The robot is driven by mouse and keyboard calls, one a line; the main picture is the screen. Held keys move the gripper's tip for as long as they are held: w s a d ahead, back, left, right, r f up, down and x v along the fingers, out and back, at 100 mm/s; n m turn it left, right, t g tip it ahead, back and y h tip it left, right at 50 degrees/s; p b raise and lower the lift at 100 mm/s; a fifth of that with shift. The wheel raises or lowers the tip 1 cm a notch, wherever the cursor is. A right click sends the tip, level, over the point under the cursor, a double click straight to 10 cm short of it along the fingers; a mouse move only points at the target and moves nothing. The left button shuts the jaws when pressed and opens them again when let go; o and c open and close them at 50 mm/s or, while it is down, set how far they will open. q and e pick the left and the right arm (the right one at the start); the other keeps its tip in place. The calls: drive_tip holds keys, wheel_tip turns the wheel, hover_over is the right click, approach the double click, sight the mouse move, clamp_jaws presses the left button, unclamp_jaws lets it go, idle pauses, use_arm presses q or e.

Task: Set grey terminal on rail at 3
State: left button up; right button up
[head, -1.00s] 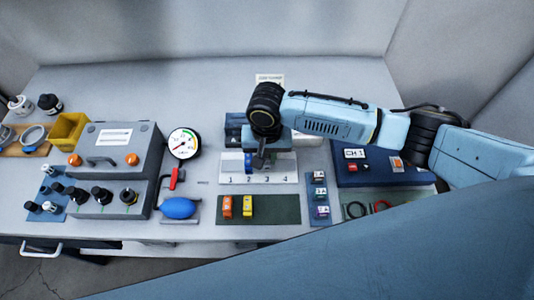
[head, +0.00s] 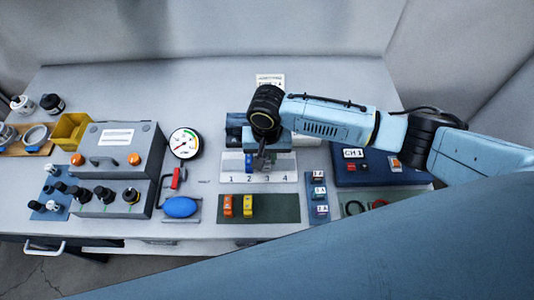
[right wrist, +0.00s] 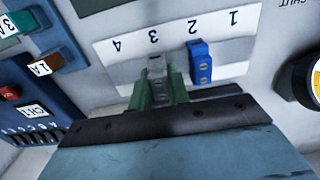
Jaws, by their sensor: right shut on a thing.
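My right gripper (right wrist: 160,88) is shut on the grey terminal (right wrist: 156,68) and holds it between its green fingers. The terminal lines up with the printed 3 on the white numbered rail plate (right wrist: 118,58). A blue terminal (right wrist: 201,66) stands at 2, just beside the held one. In the head view my right gripper (head: 263,164) is over the rail plate (head: 232,179), near 3, with the blue terminal (head: 249,160) at its left. I cannot tell whether the grey terminal touches the rail, which the gripper partly hides. My left gripper is not in view.
A green mat (head: 280,209) with orange and yellow terminals (head: 238,206) lies in front of the rail. A blue strip with labelled terminals (head: 319,196) is to its right. The CH1 panel (head: 375,178), round gauge (head: 184,143) and blue bulb (head: 180,207) stand nearby.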

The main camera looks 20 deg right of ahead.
drive_tip(key=shift+f+p, duration=0.25)
drive_tip(key=shift+p, duration=0.9)
idle(1.9)
drive_tip(key=o, duration=0.9)
drive_tip(key=shift+r+p, duration=3.55)
drive_tip(key=shift+p, duration=0.95)
drive_tip(key=shift+s+f, duration=0.1)
